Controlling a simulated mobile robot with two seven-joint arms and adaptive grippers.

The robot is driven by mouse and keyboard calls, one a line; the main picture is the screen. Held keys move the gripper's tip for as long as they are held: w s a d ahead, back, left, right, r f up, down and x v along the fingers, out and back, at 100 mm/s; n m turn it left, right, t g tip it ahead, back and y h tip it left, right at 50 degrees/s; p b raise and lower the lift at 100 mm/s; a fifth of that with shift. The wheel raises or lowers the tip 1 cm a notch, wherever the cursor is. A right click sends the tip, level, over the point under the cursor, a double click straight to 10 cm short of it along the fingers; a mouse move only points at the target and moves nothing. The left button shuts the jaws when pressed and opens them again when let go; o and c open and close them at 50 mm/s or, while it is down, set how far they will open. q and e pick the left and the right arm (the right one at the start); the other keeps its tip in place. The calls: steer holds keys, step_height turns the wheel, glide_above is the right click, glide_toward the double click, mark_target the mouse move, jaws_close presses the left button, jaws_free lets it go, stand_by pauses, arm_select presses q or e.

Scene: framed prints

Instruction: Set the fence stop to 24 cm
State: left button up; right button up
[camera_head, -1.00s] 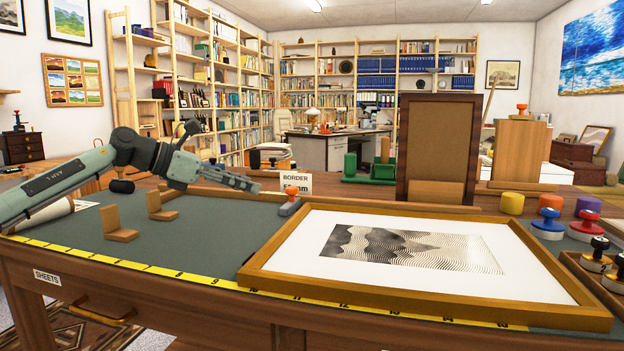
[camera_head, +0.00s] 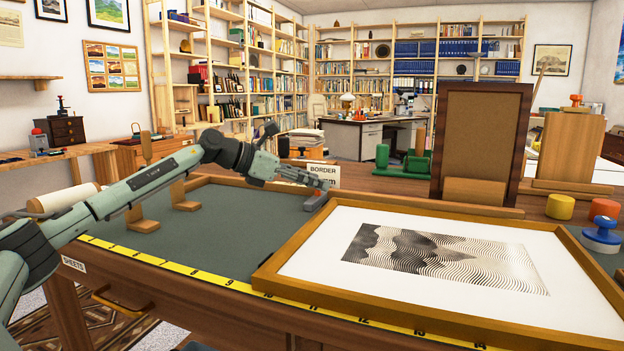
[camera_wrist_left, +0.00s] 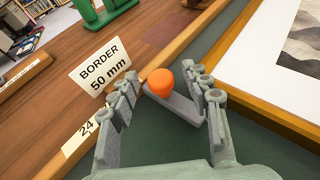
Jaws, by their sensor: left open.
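The fence stop is a grey block (camera_head: 314,202) with an orange knob (camera_wrist_left: 161,82), at the back edge of the green work surface (camera_head: 225,224). My left gripper (camera_head: 327,185) is open at the stop. In the wrist view the fingers (camera_wrist_left: 168,92) stand on either side of the stop, with the orange knob between them near the tips. I cannot tell whether they touch it. A "24" label (camera_wrist_left: 84,133) shows on the wooden rail, left of the stop and partly behind the left finger. My right gripper is not in view.
A white "BORDER 50 mm" card (camera_wrist_left: 103,68) stands behind the rail. A framed wavy print (camera_head: 445,258) lies just right of the stop. Two wooden bookends (camera_head: 143,223) stand at the left. A yellow ruler (camera_head: 205,276) runs along the front edge.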

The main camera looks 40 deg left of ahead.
arm_select(q)
jaws_close()
stand_by(0.3)
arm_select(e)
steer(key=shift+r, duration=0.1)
